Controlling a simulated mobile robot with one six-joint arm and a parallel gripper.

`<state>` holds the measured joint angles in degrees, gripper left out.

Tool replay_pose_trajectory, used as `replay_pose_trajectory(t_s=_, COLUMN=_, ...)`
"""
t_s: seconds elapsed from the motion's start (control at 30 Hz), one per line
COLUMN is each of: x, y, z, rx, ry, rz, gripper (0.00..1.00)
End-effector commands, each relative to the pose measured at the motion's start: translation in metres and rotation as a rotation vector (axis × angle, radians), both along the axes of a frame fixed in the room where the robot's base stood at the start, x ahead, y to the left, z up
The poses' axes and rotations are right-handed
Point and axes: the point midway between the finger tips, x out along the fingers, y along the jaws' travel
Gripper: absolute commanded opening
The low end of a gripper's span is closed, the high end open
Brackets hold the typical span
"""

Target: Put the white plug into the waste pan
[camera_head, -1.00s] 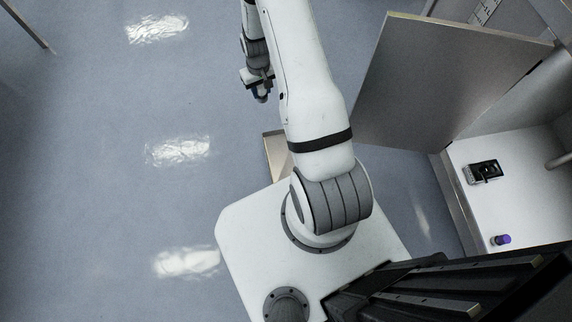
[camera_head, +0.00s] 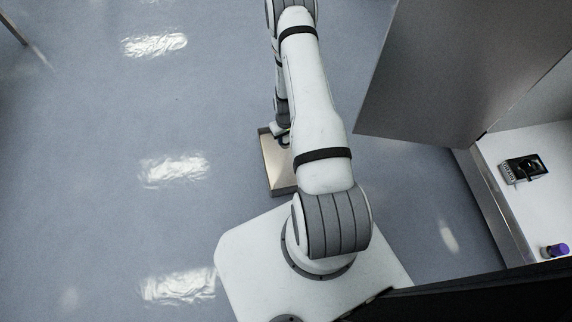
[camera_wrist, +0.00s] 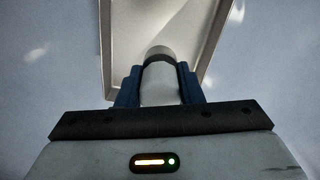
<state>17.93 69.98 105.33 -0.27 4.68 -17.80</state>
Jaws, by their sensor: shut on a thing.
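My gripper (camera_wrist: 160,86) has two blue fingers shut on the white plug (camera_wrist: 159,84), which has a grey end pointing away from the wrist. In the wrist view the waste pan (camera_wrist: 104,40), a shallow metal tray, lies beyond the plug, and the plug's far end overlaps the pan's inside. The height of the plug above the pan cannot be told. In the head view the pan (camera_head: 275,170) sits on the floor beside my base, partly hidden by my arm. My gripper (camera_head: 284,140) is over its far part there; the plug is not clear in that view.
At the right, an open cabinet has a large grey door (camera_head: 450,70) swung out toward my arm. Inside on its white floor are a black and silver device (camera_head: 523,168) and a purple-capped item (camera_head: 553,250). The blue-grey floor to the left is clear.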

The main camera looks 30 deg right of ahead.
Motion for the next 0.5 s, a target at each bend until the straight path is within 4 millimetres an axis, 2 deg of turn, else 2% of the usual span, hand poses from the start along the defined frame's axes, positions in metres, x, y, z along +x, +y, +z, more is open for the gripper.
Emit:
replay_pose_trajectory(t_s=0.03, x=-0.001, y=-0.001, z=-0.008, rx=0.0, ry=0.0, rz=0.0, gripper=0.0)
replay_pose_trajectory(t_s=0.17, x=-0.001, y=-0.002, z=-0.02, rx=0.0, ry=-0.001, rz=0.001, gripper=0.0)
replay_pose_trajectory(t_s=0.4, x=-0.002, y=-0.001, z=-0.064, rx=-0.001, ry=0.0, rz=0.001, gripper=0.0)
replay_pose_trajectory(t_s=0.5, x=-0.001, y=-0.001, z=-0.074, rx=-0.001, ry=-0.001, rz=0.002, gripper=0.0)
